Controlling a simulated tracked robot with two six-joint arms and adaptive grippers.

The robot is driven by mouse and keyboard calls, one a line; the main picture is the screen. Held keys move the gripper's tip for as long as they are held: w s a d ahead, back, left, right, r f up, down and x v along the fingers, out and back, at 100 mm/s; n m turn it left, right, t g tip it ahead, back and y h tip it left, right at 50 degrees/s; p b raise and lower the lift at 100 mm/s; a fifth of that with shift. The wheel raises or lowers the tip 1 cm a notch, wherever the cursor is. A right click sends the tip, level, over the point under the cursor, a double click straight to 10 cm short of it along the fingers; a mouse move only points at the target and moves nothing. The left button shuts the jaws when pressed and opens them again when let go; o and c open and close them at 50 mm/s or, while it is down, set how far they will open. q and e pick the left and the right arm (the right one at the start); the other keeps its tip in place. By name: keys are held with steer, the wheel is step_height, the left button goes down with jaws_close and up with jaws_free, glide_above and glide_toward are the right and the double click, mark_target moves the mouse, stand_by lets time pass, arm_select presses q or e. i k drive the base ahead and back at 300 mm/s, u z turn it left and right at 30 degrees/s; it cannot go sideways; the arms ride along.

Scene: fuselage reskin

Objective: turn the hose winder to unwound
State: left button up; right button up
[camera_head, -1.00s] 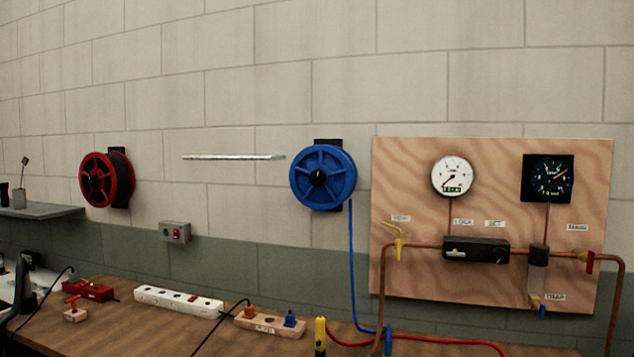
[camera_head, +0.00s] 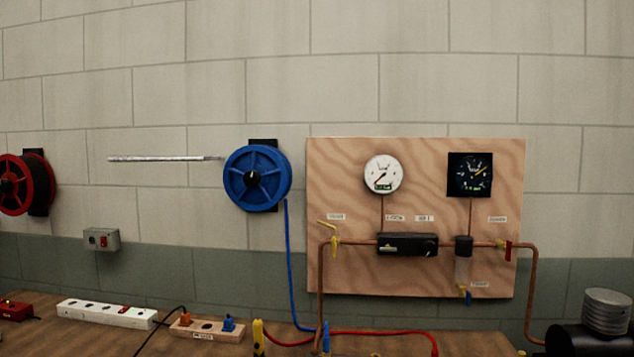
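A blue hose winder (camera_head: 268,186) is mounted on the block wall left of the wooden panel. It has a spoked face and a black hub (camera_head: 252,178). A blue hose (camera_head: 289,260) hangs from its right side down to the bench. A second winder, red with a dark drum (camera_head: 14,184), is on the wall at the left edge and is partly cut off. Neither of my grippers shows in the view.
The wooden panel (camera_head: 345,275) carries a white gauge (camera_head: 383,174), a black gauge (camera_head: 469,175) and copper pipes with valves. A wooden bench (camera_head: 50,340) below holds a white power strip (camera_head: 105,314), a socket block and a red hose. A metal bar (camera_head: 160,159) sticks out left of the blue winder.

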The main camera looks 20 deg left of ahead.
mark_target(252, 178)
steer(key=u, duration=0.55)
steer(key=i, duration=0.15)
steer(key=z, duration=2.15)
steer(key=k, duration=2.2)
steer(key=z, duration=0.8)
steer(key=i, duration=0.1)
steer(key=u, duration=2.75)
steer(key=i, duration=1)
steer(key=z, duration=0.15)
